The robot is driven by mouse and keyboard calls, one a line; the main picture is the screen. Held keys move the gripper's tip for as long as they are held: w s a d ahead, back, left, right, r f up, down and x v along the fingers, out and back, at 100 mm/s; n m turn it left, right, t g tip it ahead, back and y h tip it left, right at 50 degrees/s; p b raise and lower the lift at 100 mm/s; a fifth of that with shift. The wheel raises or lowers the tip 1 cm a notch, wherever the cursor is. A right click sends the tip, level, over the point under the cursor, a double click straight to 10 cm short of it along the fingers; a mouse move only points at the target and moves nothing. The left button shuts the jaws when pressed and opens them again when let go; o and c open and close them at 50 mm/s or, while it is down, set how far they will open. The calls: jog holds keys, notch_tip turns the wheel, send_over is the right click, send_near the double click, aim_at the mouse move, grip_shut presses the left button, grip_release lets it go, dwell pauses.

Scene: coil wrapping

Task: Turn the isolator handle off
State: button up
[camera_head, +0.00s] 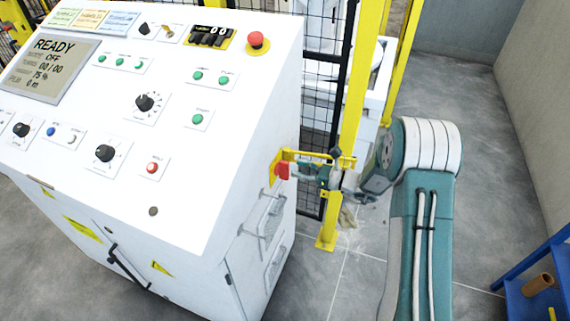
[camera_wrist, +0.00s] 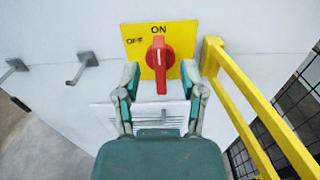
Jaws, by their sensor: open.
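The isolator handle (camera_wrist: 160,58) is a red rotary knob on a yellow plate (camera_wrist: 185,38) on the white cabinet's side. In the wrist view its grip stands upright, toward the ON mark; the OFF mark (camera_wrist: 135,41) is to its upper left. My gripper (camera_wrist: 160,80) is open, with one finger on each side of the handle and a little below it. I cannot tell whether the fingers touch it. In the head view the red handle (camera_head: 282,170) shows at the cabinet's right side, with my gripper (camera_head: 300,171) right beside it.
A yellow rail (camera_wrist: 255,105) runs close to the right of my gripper. Hooks (camera_wrist: 82,68) stick out from the cabinet side to the left. The white control cabinet (camera_head: 190,165) fills the left. A yellow post (camera_head: 355,100) and black mesh fence stand behind. A blue shelf (camera_head: 540,280) is at lower right.

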aim_at(285, 178)
jog(key=x, duration=0.4)
jog(key=shift+w+a, duration=0.15)
jog(key=shift+a, duration=0.2)
grip_shut()
